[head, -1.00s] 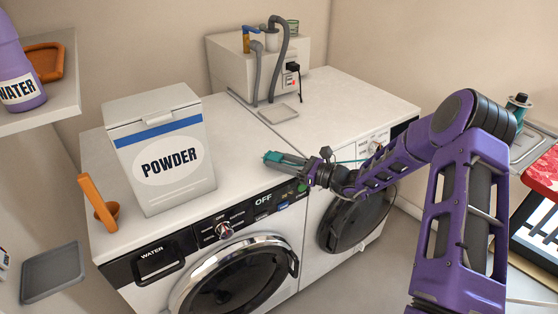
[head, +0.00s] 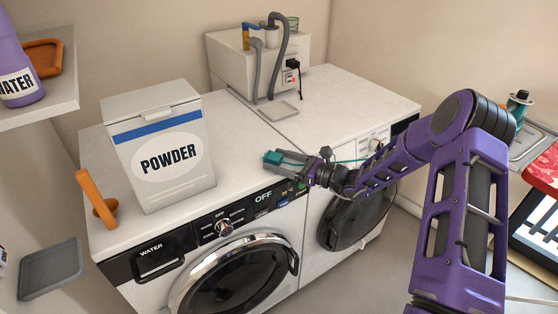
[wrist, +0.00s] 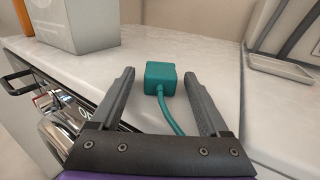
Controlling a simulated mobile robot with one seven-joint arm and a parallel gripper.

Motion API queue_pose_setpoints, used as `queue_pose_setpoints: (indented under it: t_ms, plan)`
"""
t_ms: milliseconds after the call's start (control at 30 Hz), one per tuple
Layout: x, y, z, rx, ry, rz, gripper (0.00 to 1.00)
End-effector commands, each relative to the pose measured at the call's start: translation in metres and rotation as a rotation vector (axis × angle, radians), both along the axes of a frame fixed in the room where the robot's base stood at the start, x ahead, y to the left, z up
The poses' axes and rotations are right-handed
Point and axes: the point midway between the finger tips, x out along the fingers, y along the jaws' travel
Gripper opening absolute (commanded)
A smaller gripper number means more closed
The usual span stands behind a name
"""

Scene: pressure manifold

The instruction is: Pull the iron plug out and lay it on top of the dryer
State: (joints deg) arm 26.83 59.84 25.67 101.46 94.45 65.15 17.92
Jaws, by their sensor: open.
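The teal plug (head: 272,158), a small block with a teal cord, lies on the white top of the left front-loading machine (head: 235,140), which has a drawer marked WATER. It is near the front edge, left of the seam with the right machine. My gripper (head: 283,161) is open around it. In the wrist view the plug (wrist: 161,77) sits between the spread fingertips (wrist: 160,80), with a gap on each side. Its cord (wrist: 170,115) runs back between the fingers. The cord's far end is hidden.
A grey-white unit (head: 240,65) with hoses and a black plug (head: 292,66) stands at the back, near a shallow tray (head: 279,111). The right machine's top (head: 345,105) is mostly clear.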

Motion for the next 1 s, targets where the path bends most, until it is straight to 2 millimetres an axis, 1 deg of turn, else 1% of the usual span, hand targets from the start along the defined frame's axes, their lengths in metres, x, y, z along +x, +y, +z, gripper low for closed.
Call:
queue_pose_setpoints:
  t_ms: [167,267,500,700,900,1000]
  plan:
    - [-0.006,-0.014,0.0,-0.001,0.0,-0.002,0.79]
    - [-0.014,-0.032,0.001,-0.001,0.0,-0.004,0.79]
    - [-0.04,-0.085,0.001,0.0,0.001,-0.005,0.79]
    - [-0.06,-0.126,0.001,0.0,0.0,-0.004,0.79]
    - [-0.072,-0.15,0.0,0.0,-0.001,-0.002,0.79]
    - [-0.075,-0.155,0.0,0.0,-0.001,-0.001,0.79]
